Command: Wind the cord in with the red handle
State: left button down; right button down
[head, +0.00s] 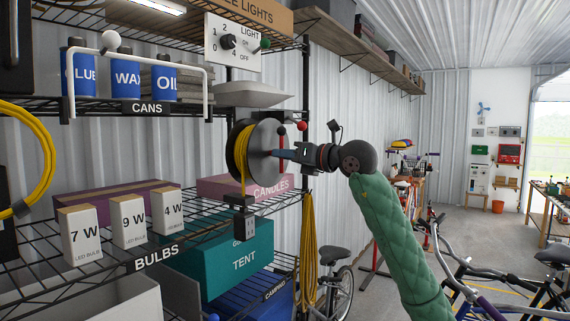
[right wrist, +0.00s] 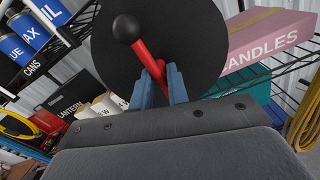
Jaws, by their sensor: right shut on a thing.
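The cord reel is a dark disc (head: 262,150) at the shelf's right end, with yellow cord (head: 239,155) wound on it. Its face fills the top of the right wrist view (right wrist: 190,35). The red handle (right wrist: 143,53) has a black ball knob (right wrist: 126,28) on its end and stands out from the reel's face. My right gripper (right wrist: 162,88) is shut on the red handle below the knob, its blue fingers on either side. In the head view, the right gripper (head: 279,154) reaches the reel from the right. A dark outlet box (head: 243,223) hangs below the reel. My left gripper is not in view.
Shelves left of the reel carry blue cans (head: 126,77), bulb boxes (head: 129,222) and a teal tent box (head: 225,258). A red-knobbed lever (head: 302,125) is close to the reel. Bicycles (head: 500,280) stand at right; the floor beyond is partly clear.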

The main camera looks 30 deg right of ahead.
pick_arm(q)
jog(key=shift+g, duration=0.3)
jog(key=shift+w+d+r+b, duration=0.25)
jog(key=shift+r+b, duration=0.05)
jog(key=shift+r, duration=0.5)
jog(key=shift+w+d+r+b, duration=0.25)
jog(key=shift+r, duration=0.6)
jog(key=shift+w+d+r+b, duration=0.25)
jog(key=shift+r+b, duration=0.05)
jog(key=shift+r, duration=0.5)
pick_arm(e)
jog(key=shift+m, duration=1.8)
jog(key=c, duration=1.3)
grip_release()
jog(key=shift+c, duration=0.2)
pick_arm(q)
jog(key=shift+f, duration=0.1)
pick_arm(e)
jog(key=shift+s, duration=0.1)
